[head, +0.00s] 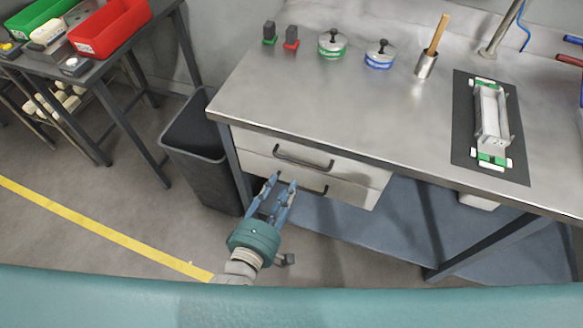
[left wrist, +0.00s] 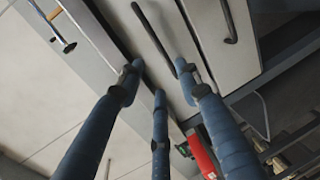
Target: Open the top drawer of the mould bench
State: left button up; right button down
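The mould bench (head: 330,100) has two pale drawers under its steel top. The top drawer (head: 350,173) looks shut and has a dark bar handle (head: 303,160). The lower drawer (head: 345,192) has a similar handle, partly hidden by my fingers. My left gripper (head: 283,181) is open and empty, its blue fingers spread in front of the drawers, just below the top handle. In the left wrist view my left gripper (left wrist: 163,78) points at the drawer fronts, its fingertips near the lower end of the left handle (left wrist: 153,38); contact cannot be told. My right gripper is not in view.
A dark bin (head: 195,150) stands left of the drawers. A side table with green and red trays (head: 110,25) is at the upper left. On the bench are small blocks, two round lidded pieces, a cup with a stick (head: 426,65) and a mould on a dark mat (head: 465,125).

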aim_at(296, 161)
pick_arm(q)
jog(key=x, duration=0.9)
jog(key=shift+w+d, duration=0.1)
jog(key=shift+w, duration=0.2)
grip_shut()
jog(key=shift+s, duration=0.1)
